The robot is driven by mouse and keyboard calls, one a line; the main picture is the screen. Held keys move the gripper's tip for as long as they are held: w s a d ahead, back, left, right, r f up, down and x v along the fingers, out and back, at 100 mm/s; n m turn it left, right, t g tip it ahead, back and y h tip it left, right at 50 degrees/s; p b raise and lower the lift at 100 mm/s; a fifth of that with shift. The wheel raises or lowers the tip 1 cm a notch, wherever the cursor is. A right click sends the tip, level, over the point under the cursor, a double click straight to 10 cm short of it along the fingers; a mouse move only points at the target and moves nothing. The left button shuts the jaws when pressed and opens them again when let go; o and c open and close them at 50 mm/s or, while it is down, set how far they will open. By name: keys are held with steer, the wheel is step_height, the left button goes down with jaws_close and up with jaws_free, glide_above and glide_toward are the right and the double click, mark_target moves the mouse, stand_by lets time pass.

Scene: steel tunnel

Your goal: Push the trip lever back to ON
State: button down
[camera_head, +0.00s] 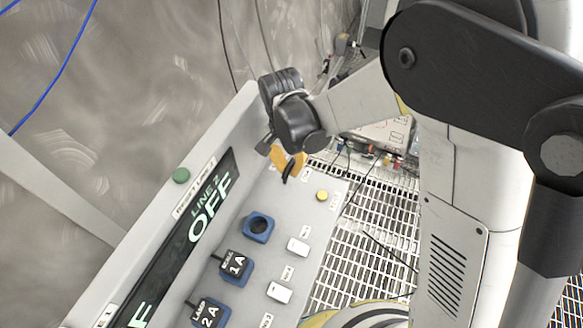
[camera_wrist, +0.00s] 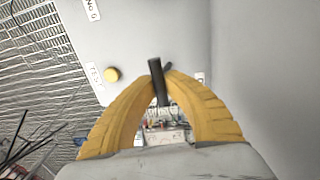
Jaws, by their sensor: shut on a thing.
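The trip lever is a thin black handle (camera_wrist: 157,82) standing between my yellow fingertips in the wrist view. In the head view, a dark part of it (camera_head: 287,177) shows just under the fingers at the far end of the grey panel (camera_head: 255,190). My gripper (camera_head: 287,163) is shut on the lever; it also shows in the wrist view (camera_wrist: 160,76). The lever's base is partly hidden. The display (camera_head: 210,207) beside it reads "LINE 2 OFF".
A yellow button (camera_head: 322,195) sits close to my fingers. Blue sockets, one empty (camera_head: 258,227) and one holding a "1A" plug (camera_head: 236,264), and white switches (camera_head: 298,246) line the panel. A green button (camera_head: 181,175) is on the rim. Grating floor (camera_head: 350,225) lies right.

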steer(key=c, duration=1.4)
jaws_free()
steer(key=r, duration=1.2)
steer(key=shift+w+a, duration=0.15)
steer(key=shift+a, duration=0.15)
